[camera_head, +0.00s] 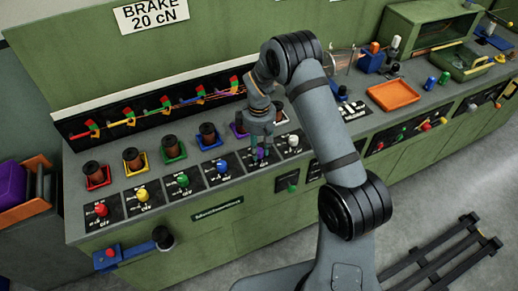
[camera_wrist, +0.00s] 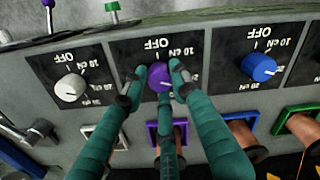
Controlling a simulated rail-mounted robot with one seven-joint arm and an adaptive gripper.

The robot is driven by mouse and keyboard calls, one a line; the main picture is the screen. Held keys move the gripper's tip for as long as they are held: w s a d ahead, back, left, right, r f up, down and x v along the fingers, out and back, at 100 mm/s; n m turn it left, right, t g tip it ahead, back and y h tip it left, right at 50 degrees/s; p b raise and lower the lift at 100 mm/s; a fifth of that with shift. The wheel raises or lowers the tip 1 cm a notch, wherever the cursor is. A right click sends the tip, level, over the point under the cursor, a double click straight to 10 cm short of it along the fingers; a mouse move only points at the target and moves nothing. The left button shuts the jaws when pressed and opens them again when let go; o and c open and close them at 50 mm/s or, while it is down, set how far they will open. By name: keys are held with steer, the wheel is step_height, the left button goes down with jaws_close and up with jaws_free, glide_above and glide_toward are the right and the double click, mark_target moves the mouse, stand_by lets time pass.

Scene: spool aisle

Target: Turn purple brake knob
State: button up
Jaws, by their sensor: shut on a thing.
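The purple brake knob (camera_wrist: 159,77) sits on a black dial plate (camera_wrist: 125,52) marked OFF, 10 cN and 20 cN. In the wrist view my gripper (camera_wrist: 158,78) has its teal fingers closed around the knob, one on each side and another below it. A pale pointer line shows at the knob's lower edge, partly crowded by the fingers. In the head view the purple knob (camera_head: 262,153) shows just under my gripper (camera_head: 260,148), which reaches down onto it from above.
A white knob (camera_wrist: 70,87) and a blue knob (camera_wrist: 258,66) flank it in the wrist view. Spools in coloured trays stand behind the knob row, including a blue tray (camera_head: 211,145). A sign (camera_head: 151,14) reads BRAKE 20 cN. An orange tray (camera_head: 394,94) lies to the right.

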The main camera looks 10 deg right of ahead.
mark_target(259, 151)
steer(key=shift+f, duration=0.1)
steer(key=m+b, duration=0.3)
steer(key=shift+f+m+b, duration=0.15)
steer(key=shift+m+b, duration=0.2)
steer(key=shift+m, duration=0.05)
steer(key=m+b, duration=0.3)
steer(key=m, duration=0.2)
steer(key=shift+r+b, duration=0.2)
steer(key=shift+b, duration=0.2)
steer(key=o, duration=1.2)
steer(key=shift+c, duration=0.2)
steer(key=shift+r, duration=0.15)
step_height(259, 151, up, 12)
